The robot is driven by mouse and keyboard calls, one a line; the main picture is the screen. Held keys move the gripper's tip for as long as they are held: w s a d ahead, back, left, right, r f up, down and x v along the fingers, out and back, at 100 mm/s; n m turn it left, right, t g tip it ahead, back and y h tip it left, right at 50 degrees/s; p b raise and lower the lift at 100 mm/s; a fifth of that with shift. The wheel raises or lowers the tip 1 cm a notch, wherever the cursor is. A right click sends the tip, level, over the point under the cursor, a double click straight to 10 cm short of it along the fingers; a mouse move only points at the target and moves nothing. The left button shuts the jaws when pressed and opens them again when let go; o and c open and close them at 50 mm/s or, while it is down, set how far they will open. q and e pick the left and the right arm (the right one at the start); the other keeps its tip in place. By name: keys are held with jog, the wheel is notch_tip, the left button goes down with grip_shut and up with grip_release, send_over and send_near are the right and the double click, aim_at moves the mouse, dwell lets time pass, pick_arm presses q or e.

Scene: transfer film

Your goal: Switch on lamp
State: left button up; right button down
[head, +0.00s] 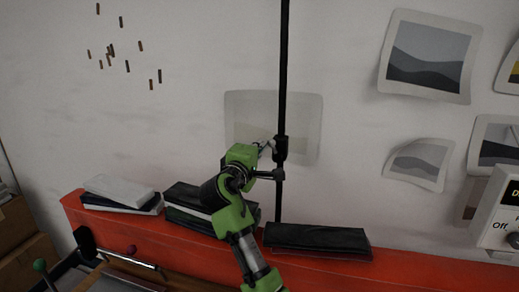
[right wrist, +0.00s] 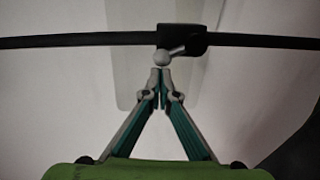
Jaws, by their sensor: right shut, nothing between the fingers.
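The black upright pole (head: 284,70) runs up past the top edge of the head view, and no lamp head shows. A black switch box (head: 281,148) sits on the pole. In the right wrist view the box (right wrist: 182,40) carries a small grey lever with a round knob (right wrist: 162,58). My right gripper (head: 265,147) is shut and empty, just left of the box. In the right wrist view its fingertips (right wrist: 161,76) are together right by the knob; I cannot tell whether they touch it. My left gripper is out of view.
A red shelf (head: 400,267) runs along the wall below, with dark stacks (head: 318,238) and a white-topped stack (head: 119,189) on it. Pictures (head: 428,55) hang on the wall. A white control box (head: 500,210) is at the right edge. Knobbed levers (head: 39,265) stand at lower left.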

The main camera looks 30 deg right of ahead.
aim_at(270, 143)
jog(key=m, duration=0.1)
jog(key=s+d+m+b, duration=0.1)
jog(key=m, duration=0.1)
jog(key=s+r+m+b, duration=0.1)
jog(key=shift+s+d+r+m, duration=0.1)
jog(key=shift+d+m, duration=0.3)
jog(key=shift+s+d+r+m+b, duration=0.1)
jog(key=shift+s+d+m+b, duration=0.2)
jog(key=shift+m, duration=0.35)
jog(key=shift+s+d+m+b, duration=0.25)
jog(key=shift+m+b, duration=0.15)
jog(key=shift+m, duration=0.3)
jog(key=shift+s+d+r+m+b, duration=0.1)
jog(key=shift+s+d+m+b, duration=0.2)
jog(key=shift+m, duration=0.35)
jog(key=shift+a+y, duration=0.1)
jog(key=shift+y, duration=0.2)
